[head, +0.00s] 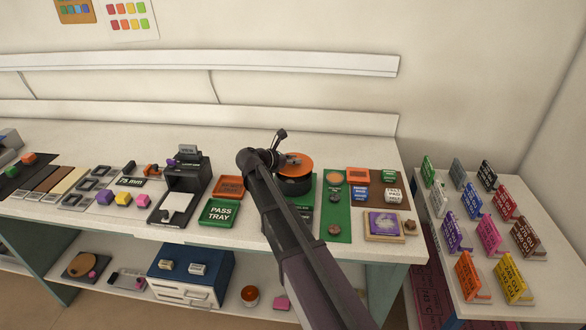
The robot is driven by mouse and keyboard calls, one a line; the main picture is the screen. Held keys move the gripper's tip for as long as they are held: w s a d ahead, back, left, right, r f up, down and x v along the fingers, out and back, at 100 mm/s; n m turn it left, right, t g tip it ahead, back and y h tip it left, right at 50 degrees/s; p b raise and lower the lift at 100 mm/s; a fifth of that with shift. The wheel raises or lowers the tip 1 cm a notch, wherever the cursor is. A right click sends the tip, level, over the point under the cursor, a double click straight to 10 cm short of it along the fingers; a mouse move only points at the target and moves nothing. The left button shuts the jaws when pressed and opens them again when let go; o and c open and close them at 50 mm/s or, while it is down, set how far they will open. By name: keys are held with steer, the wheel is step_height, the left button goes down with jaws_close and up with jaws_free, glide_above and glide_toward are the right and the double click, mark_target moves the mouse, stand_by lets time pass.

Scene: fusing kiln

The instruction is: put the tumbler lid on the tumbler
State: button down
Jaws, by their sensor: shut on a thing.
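The tumbler lid (297,169) looks like a round orange disc. It is directly above the tumbler (294,187), a dark round drum at the middle of the bench. I cannot tell whether the lid touches the drum's rim or is held slightly above it. My gripper (279,161) is at the left side of the lid and is shut on it. My own arm crosses in front and hides the fingertips and the left part of the drum.
An orange tray (229,184), a green pass tray (219,212) and a dark machine (186,178) stand left of my arm. A green strip (336,221) and a purple-pictured board (384,223) lie right. Several coloured cards stand on the right-hand table (445,254).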

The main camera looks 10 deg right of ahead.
mark_target(290, 166)
steer(key=shift+f+b, duration=0.75)
steer(key=shift+f, duration=0.35)
steer(key=shift+f+b, duration=0.35)
steer(key=shift+f, duration=0.05)
steer(key=c, duration=0.6)
jaws_free()
steer(key=shift+r, duration=0.1)
steer(key=shift+o, duration=0.2)
steer(key=shift+r, duration=0.15)
steer(key=shift+s+a+r+p, duration=0.15)
steer(key=shift+r+p, duration=0.2)
steer(key=shift+p, duration=0.2)
steer(key=p+v, duration=0.4)
steer(key=v, duration=0.7)
steer(key=shift+s+a, duration=0.2)
steer(key=shift+a, duration=0.1)
steer(key=shift+d, duration=0.1)
